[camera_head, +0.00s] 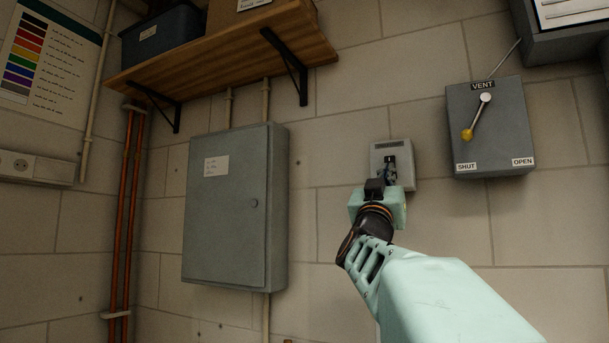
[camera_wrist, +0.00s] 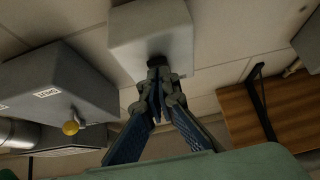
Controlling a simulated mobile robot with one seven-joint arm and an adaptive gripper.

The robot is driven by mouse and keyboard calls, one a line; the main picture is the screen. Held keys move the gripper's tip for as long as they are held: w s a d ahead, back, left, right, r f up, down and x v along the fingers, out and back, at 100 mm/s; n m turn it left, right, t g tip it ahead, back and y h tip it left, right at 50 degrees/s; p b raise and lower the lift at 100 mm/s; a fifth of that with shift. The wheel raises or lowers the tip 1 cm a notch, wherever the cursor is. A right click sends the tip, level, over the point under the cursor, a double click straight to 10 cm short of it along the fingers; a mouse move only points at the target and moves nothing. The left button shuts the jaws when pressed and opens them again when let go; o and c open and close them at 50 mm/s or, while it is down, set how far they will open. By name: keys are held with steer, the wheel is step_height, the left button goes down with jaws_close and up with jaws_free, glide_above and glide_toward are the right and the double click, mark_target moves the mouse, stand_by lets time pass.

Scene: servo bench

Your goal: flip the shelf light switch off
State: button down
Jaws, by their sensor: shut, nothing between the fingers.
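The light switch (camera_head: 409,176) is a pale grey box on the block wall, with a dark label strip at its top. In the wrist view the switch box (camera_wrist: 150,30) is straight ahead. My gripper (camera_wrist: 158,68) is shut and empty, its fingertips at a dark spot on the box's face. I cannot tell whether they touch it.
A grey VENT box (camera_head: 490,130) with a yellow-knobbed lever is right of the switch. A grey cabinet (camera_head: 230,210) hangs to the left, under a wooden shelf (camera_head: 220,65) on black brackets. Copper pipes (camera_head: 127,210) run down the wall farther left.

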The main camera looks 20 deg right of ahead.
stand_by(0.4)
steer(key=b, duration=0.1)
steer(key=h+b, duration=0.1)
steer(key=shift+w+d+f+b, duration=0.1)
steer(key=shift+w+d+b, duration=0.15)
steer(key=shift+d+b, duration=0.05)
steer(key=shift+s+f, duration=0.1)
